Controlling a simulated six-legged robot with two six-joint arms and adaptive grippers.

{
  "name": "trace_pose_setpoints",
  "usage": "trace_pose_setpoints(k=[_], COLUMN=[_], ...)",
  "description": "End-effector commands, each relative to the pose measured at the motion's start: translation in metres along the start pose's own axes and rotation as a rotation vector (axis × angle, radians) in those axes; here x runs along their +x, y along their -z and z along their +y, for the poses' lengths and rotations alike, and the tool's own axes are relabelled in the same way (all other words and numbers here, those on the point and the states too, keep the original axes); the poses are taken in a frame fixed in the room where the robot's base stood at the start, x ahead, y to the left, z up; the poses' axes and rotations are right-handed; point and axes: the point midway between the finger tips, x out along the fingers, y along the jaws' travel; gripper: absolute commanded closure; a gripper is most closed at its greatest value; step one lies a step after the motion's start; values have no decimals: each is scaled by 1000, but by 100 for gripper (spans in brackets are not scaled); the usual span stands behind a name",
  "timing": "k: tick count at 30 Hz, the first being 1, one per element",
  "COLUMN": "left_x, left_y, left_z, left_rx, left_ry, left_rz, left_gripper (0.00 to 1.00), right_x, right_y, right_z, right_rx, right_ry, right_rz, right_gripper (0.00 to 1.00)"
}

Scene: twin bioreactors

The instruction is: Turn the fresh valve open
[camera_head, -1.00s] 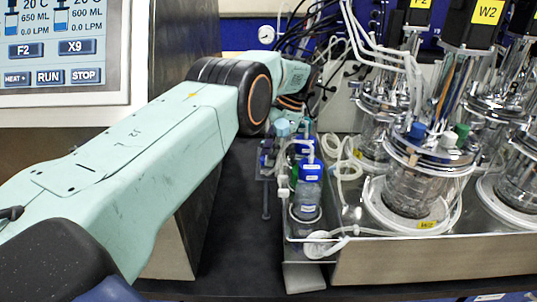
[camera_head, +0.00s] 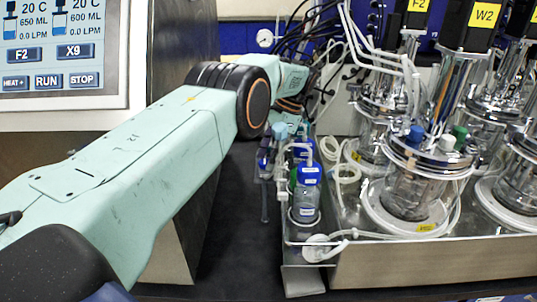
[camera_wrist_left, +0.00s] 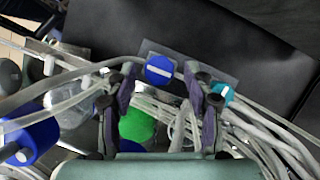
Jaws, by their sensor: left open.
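In the left wrist view, a round blue valve knob (camera_wrist_left: 160,70) with a white line across it sits on a grey plate. A teal knob (camera_wrist_left: 222,93) with a white mark is beside the right finger. I cannot tell from labels which is the fresh valve. My left gripper (camera_wrist_left: 160,82) is open, its two dark fingers on either side of the blue knob, apart from it as far as I can see. In the head view the teal knob (camera_head: 281,131) shows below my left wrist; the fingers are mostly hidden there. My right gripper is not in view.
Clear tubes run close to both fingers. A green cap (camera_wrist_left: 137,127) and a blue bottle cap (camera_wrist_left: 30,143) are near. In the head view, a blue-capped bottle (camera_head: 307,200) stands beside glass reactors (camera_head: 415,185) on a metal tray. A control screen (camera_head: 60,50) is at left.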

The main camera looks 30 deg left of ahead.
Motion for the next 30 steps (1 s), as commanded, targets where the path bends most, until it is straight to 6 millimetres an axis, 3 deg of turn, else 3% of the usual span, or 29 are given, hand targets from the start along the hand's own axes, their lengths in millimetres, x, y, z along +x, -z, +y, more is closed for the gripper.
trace_pose_setpoints(k=[5, 12, 18, 30], left_x=[-16, -58, -83, -93], left_y=[-6, -23, -34, -38], left_z=[0, -1, -1, 0], left_rx=[-1, -1, -1, 0], left_ry=[2, 3, 2, 1], left_rz=[3, 4, 2, 1], left_gripper=[48, 48, 48, 48], right_x=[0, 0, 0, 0], right_y=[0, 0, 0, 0], right_z=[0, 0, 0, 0], right_rx=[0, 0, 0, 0], right_ry=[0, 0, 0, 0], right_rz=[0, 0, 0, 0], right_gripper=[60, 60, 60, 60])
